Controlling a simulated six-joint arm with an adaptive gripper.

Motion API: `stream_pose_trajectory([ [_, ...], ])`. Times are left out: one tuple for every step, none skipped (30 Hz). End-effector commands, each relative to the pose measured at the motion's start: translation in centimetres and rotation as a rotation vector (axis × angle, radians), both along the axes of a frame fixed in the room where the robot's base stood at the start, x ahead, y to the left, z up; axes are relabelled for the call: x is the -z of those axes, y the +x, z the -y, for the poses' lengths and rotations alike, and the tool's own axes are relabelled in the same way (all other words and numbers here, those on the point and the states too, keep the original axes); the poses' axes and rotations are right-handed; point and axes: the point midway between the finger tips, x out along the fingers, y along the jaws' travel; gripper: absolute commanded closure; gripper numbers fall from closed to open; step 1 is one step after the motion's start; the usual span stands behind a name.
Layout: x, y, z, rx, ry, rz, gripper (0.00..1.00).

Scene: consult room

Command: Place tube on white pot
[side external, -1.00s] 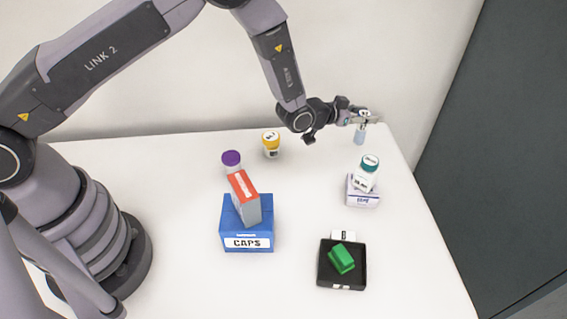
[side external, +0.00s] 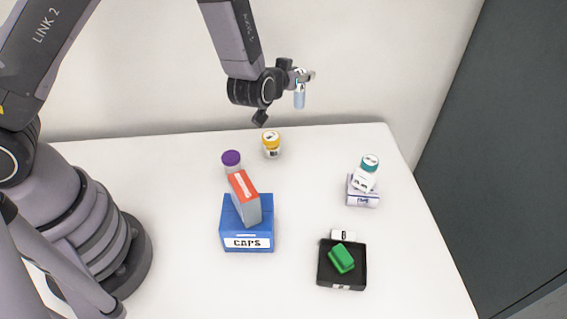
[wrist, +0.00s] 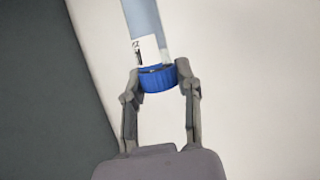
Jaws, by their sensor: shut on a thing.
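My gripper (side external: 304,76) is shut on the blue cap (wrist: 158,79) of a pale blue tube (side external: 300,96). The tube hangs upright in the air above the back of the table, and its white label shows in the wrist view (wrist: 147,48). Pots with coloured lids stand below: a yellow-lidded one (side external: 271,146) at the back, a purple-lidded one (side external: 231,161) to its left, and a white one with a teal lid (side external: 366,175) on a small white box (side external: 363,195) at the right. I cannot tell which one is the task's white pot.
The table middle is clear.

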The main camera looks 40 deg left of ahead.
Motion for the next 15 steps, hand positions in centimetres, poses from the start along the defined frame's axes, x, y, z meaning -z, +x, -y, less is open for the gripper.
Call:
stream_pose_trajectory([
  [-0.4,-0.3,-1.0,-0.082,-0.002,0.002,0.94],
  [-0.5,-0.6,-1.8,-0.137,-0.002,0.003,0.94],
  [-0.7,-1.0,-2.7,-0.209,-0.002,0.003,0.94],
  [-0.8,-1.4,-3.4,-0.265,-0.002,0.002,0.94],
  [-0.9,-1.9,-4.1,-0.321,-0.001,0.001,0.94],
  [-1.0,-2.6,-4.9,-0.396,-0.001,0.002,0.94],
  [-1.0,-3.3,-5.5,-0.454,0.000,0.001,0.94],
  [-1.1,-4.0,-6.1,-0.512,0.000,0.002,0.94],
  [-1.1,-4.9,-6.8,-0.589,0.000,0.001,0.94],
  [-1.1,-5.7,-7.2,-0.645,0.002,0.000,0.94],
  [-1.0,-6.5,-7.6,-0.700,0.002,0.000,0.94],
  [-1.0,-7.6,-8.0,-0.771,0.002,0.000,0.94],
  [-0.9,-8.5,-8.3,-0.822,0.003,0.000,0.94],
  [-0.8,-9.3,-8.5,-0.870,0.003,-0.001,0.94],
  [-0.7,-10.3,-8.6,-0.928,0.004,-0.001,0.94],
])
